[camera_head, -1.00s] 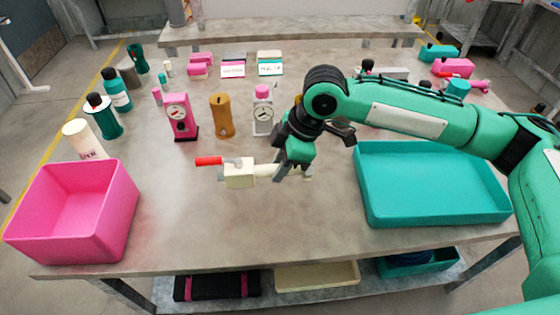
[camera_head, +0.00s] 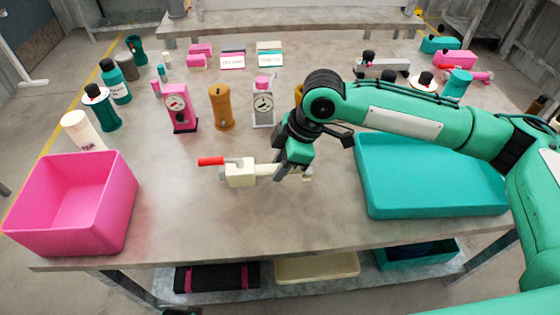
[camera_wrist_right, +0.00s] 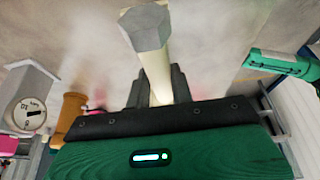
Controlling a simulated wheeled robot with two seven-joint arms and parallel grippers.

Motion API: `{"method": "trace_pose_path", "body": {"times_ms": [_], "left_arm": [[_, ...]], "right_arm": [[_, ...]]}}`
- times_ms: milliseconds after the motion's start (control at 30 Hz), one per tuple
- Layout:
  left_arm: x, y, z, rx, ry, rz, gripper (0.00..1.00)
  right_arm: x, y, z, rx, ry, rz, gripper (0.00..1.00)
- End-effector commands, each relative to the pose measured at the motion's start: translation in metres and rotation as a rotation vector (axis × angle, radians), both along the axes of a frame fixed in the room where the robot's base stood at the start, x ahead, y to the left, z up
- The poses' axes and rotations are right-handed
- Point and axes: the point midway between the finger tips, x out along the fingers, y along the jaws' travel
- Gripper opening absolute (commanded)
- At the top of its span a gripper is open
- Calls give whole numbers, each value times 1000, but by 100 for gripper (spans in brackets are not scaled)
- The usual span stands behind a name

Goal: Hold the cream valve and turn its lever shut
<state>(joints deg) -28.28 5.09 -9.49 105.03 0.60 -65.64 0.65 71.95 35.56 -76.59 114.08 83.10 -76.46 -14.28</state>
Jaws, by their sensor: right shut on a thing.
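The cream valve (camera_head: 241,174) lies near the middle of the table, with its square body to the left and its pipe running right. Its lever has a red handle (camera_head: 211,161) that points left, along the line of the pipe. My right gripper (camera_head: 283,172) is shut on the valve's pipe from above, to the right of the body. In the right wrist view the cream pipe (camera_wrist_right: 150,65) passes between the dark fingers and ends in a hexagonal end piece. The pipe inside the jaws is partly hidden. My left gripper is not in view.
A pink bin (camera_head: 72,205) stands at the left and a teal tray (camera_head: 430,180) at the right. The table in front of the valve is clear.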

Motion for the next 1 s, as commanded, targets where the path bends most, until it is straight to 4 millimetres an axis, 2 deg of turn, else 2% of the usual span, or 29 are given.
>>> {"method": "trace_pose_path", "body": {"times_ms": [1000], "left_arm": [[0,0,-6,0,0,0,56]], "right_arm": [[0,0,-29,2,0,0,0]]}}
